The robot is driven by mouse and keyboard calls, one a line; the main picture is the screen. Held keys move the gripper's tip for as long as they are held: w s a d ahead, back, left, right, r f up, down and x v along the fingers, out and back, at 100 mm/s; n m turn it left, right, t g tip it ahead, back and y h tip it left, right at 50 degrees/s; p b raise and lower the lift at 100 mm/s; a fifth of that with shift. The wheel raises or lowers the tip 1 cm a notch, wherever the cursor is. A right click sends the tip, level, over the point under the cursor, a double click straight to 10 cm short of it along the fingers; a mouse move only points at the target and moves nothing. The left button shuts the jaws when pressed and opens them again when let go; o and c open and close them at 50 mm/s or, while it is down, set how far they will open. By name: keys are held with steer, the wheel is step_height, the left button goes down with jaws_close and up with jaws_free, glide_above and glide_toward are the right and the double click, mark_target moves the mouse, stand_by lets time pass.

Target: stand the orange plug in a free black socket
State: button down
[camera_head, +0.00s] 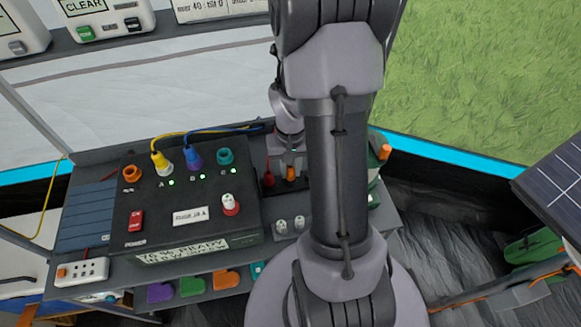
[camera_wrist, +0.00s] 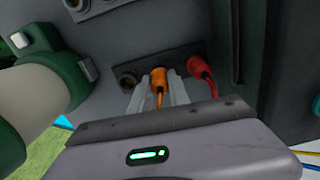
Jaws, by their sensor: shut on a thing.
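The orange plug (camera_wrist: 159,78) is between the two pale fingers of my gripper (camera_wrist: 160,92), which is shut on it. A strip of black sockets lies behind it in the wrist view. The plug is in line with the strip's middle position; I cannot tell whether it is seated or just above. An empty black socket (camera_wrist: 128,79) is left of it, and a red plug (camera_wrist: 201,69) stands in the strip to the right. In the head view the orange plug (camera_head: 291,173) shows under my gripper (camera_head: 290,158), beside the red plug (camera_head: 268,179).
A black power box (camera_head: 190,205) with yellow and blue plugs stands left of my arm. Two small white-topped items (camera_head: 290,224) are in front of the strip.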

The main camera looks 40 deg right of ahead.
steer(key=shift+f+b, duration=0.3)
steer(key=shift+f, duration=0.1)
steer(key=c, duration=1.2)
jaws_free()
steer(key=shift+o, duration=0.2)
step_height(320, 180, up, 18)
steer(key=p, duration=0.8)
steer(key=s+a+r+n+t, duration=0.1)
steer(key=s+a+r+t, duration=0.1)
steer(key=a+r, duration=0.3)
steer(key=s+a+r+t+y, duration=0.1)
steer(key=a+r, duration=0.4)
steer(key=a, duration=0.6)
steer(key=s+a+r+n+t+y, duration=0.1)
steer(key=s+a+r, duration=0.3)
steer(key=a, duration=0.4)
steer(key=shift+r+n+t, duration=0.3)
steer(key=shift+r+t, duration=0.45)
steer(key=shift+t, duration=0.15)
